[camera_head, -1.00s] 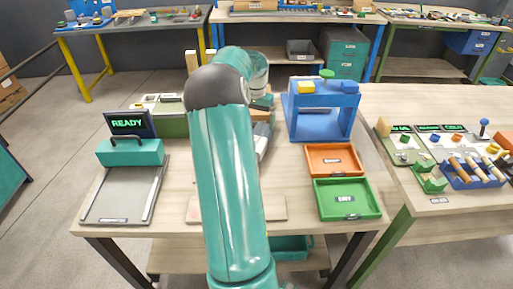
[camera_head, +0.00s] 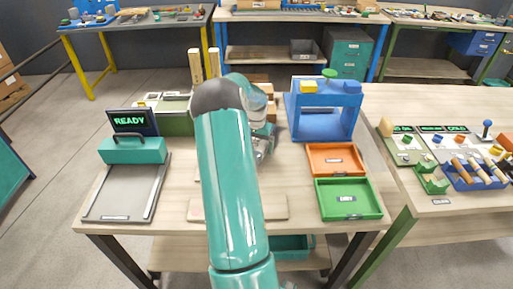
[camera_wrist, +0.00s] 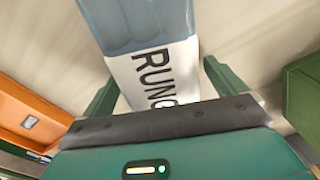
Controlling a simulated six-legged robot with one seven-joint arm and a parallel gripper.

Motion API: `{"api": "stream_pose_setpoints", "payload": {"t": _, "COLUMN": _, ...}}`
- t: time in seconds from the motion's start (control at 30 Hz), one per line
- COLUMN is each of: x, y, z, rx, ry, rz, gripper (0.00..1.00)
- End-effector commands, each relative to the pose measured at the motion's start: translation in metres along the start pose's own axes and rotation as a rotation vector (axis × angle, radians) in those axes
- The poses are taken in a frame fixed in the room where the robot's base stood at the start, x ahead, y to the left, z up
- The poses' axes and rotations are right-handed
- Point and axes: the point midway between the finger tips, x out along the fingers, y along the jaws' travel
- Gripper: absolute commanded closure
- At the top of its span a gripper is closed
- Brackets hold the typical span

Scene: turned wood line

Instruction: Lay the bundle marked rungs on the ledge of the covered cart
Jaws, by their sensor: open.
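The bundle marked rungs (camera_wrist: 150,65) fills the upper middle of the wrist view. It has a blue-grey part and a white label whose letters read "RUNG" before my gripper's dark edge cuts them off. My gripper (camera_wrist: 160,88) is open, with one green finger on each side of the bundle's label end. I cannot tell whether either finger touches it. In the head view my gripper (camera_head: 262,150) is low over the middle of the table, partly hidden by my arm. The bundle is mostly hidden there. I cannot make out a covered cart in either view.
An orange tray (camera_head: 334,146) and a green tray (camera_head: 372,200) stand right of my arm, with a blue stand (camera_head: 325,128) behind them. A grey board with a teal box (camera_head: 133,150) and a READY screen (camera_head: 130,121) is at left. Wooden posts (camera_head: 196,68) rise behind.

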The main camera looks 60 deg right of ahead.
Motion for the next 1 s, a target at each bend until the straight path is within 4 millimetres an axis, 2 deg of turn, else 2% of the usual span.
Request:
{"api": "stream_pose_setpoints", "payload": {"t": 0.17, "x": 0.0, "y": 0.0, "z": 0.0, "rx": 0.0, "ry": 0.001, "rz": 0.0, "gripper": 0.04}}
{"api": "stream_pose_setpoints", "payload": {"t": 0.5, "x": 0.0, "y": 0.0, "z": 0.0, "rx": 0.0, "ry": 0.001, "rz": 0.0, "gripper": 0.68}}
{"api": "stream_pose_setpoints", "payload": {"t": 0.57, "x": -0.001, "y": 0.0, "z": -0.001, "rx": -0.001, "ry": 0.003, "rz": -0.001, "gripper": 0.76}}
{"api": "stream_pose_setpoints", "payload": {"t": 0.83, "x": -0.003, "y": 0.0, "z": -0.001, "rx": -0.001, "ry": 0.003, "rz": -0.001, "gripper": 0.76}}
{"api": "stream_pose_setpoints", "payload": {"t": 1.0, "x": -0.015, "y": -0.001, "z": -0.001, "rx": -0.001, "ry": 0.005, "rz": -0.002, "gripper": 0.76}}
